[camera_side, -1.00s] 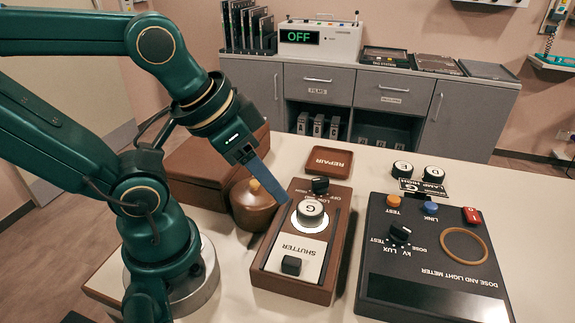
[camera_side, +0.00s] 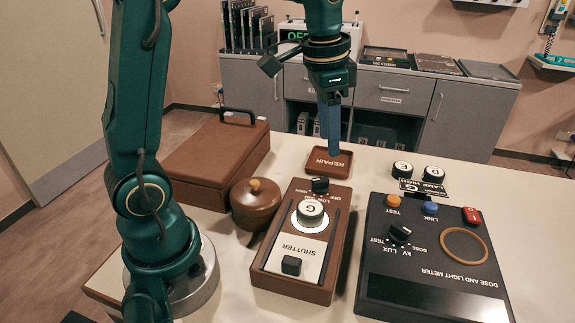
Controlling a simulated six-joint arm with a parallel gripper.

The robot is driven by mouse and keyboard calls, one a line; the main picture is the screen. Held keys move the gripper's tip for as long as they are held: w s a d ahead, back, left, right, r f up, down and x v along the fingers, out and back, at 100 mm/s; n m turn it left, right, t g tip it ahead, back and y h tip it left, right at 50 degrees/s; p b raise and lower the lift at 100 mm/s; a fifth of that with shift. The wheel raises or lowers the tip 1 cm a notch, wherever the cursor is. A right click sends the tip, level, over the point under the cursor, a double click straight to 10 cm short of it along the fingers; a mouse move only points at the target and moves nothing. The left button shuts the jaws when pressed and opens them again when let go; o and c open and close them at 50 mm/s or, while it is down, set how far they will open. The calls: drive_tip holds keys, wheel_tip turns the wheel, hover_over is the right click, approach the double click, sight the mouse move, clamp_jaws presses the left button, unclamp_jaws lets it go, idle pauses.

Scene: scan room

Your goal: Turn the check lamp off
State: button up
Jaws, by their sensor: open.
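A brown wooden box (camera_side: 262,279) stands on the table with a black knob (camera_side: 320,185) at its far end, marked OFF and LOW. A white piece marked G (camera_side: 310,211) sits on its round white disc, in front of the knob. A plate marked SHUTTER with a black switch (camera_side: 291,265) is at the near end. I cannot tell whether the lamp is lit. My gripper (camera_side: 331,150) points down above and behind the knob, in front of the REPAIR tray in the picture. Its blue fingers overlap from this side, so the gap between them is hidden.
The dose and light meter (camera_side: 430,294) stands right of the box. A round lidded pot (camera_side: 256,206) and a large brown case (camera_side: 212,160) stand left. The REPAIR tray (camera_side: 323,168) looks empty. White pieces marked E (camera_side: 402,169) and D (camera_side: 433,174) stand behind the meter.

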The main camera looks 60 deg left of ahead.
drive_tip(key=g, duration=0.2)
hover_over(324, 179)
drive_tip(key=shift+n, duration=0.3)
wheel_tip(324, 179, down, 5)
drive_tip(key=shift+f, duration=2.85)
clamp_jaws()
